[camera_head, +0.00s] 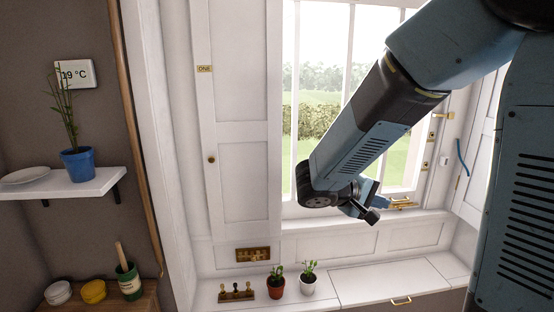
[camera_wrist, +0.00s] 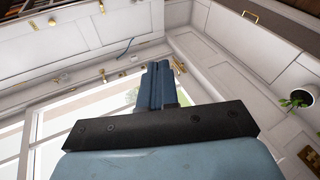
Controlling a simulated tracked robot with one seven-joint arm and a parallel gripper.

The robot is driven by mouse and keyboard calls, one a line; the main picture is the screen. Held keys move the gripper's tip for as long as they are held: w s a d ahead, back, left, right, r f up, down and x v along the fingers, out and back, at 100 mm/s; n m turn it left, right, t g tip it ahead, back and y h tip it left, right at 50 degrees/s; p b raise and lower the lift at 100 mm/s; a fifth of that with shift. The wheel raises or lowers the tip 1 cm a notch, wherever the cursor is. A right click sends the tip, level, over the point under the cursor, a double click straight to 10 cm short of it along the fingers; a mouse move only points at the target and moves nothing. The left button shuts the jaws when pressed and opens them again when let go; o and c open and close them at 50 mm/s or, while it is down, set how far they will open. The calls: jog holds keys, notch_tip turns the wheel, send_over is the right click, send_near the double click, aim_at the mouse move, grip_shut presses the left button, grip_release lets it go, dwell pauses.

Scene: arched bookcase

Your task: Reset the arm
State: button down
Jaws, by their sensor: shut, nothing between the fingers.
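My gripper (camera_wrist: 158,86) shows in the wrist view with its two blue fingers shut together and nothing between them. In the head view my arm reaches down from the upper right, and the gripper (camera_head: 366,208) is partly hidden behind the wrist. It is in front of the window, above the window seat, and appears to touch nothing.
A window seat (camera_head: 385,285) bears a terracotta pot (camera_head: 276,287), a white pot (camera_head: 308,284) and a small rack (camera_head: 236,293). A shelf (camera_head: 75,188) at left holds a blue pot (camera_head: 78,164). A white shutter panel (camera_head: 243,120) stands left of the window.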

jog(key=s+r+m+y, duration=0.1)
jog(key=s+r+y, duration=0.1)
jog(key=s+y, duration=0.2)
jog(key=s+a+r+m+y, duration=0.1)
jog(key=s+r+m+y, duration=0.1)
jog(key=s, duration=0.5)
jog(key=s+r+m+y, duration=0.2)
jog(key=s+r+y, duration=0.1)
jog(key=s+y, duration=0.3)
jog(key=shift+s+a+r, duration=0.25)
jog(key=shift+a+r, duration=0.1)
jog(key=shift+r, duration=0.05)
jog(key=c, duration=1.8)
grip_release()
